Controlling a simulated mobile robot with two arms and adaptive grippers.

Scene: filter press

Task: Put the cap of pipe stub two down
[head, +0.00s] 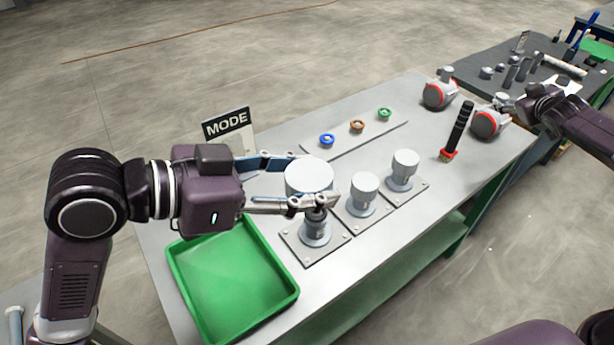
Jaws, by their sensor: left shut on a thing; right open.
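My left gripper (314,182) is shut on a light grey cylindrical cap (307,174), one finger on each side. The cap is held over the leftmost pipe stub (317,228), whose dark upper part shows just below it. Whether cap and stub touch cannot be told. The middle stub (363,207) and the right stub (402,183) each carry a light grey cap, the middle cap (364,186) and the right cap (405,162). No numbers are legible on the stubs. My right gripper (511,109) is open at the far right, near a red-ringed grey fitting (488,123).
A green tray (228,268) lies at the table's left front. A MODE sign (227,124) stands behind my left gripper. Blue, brown and green rings (357,126) lie at the back. A black-handled tool (457,130) stands upright at right, with another red-ringed fitting (440,92) behind.

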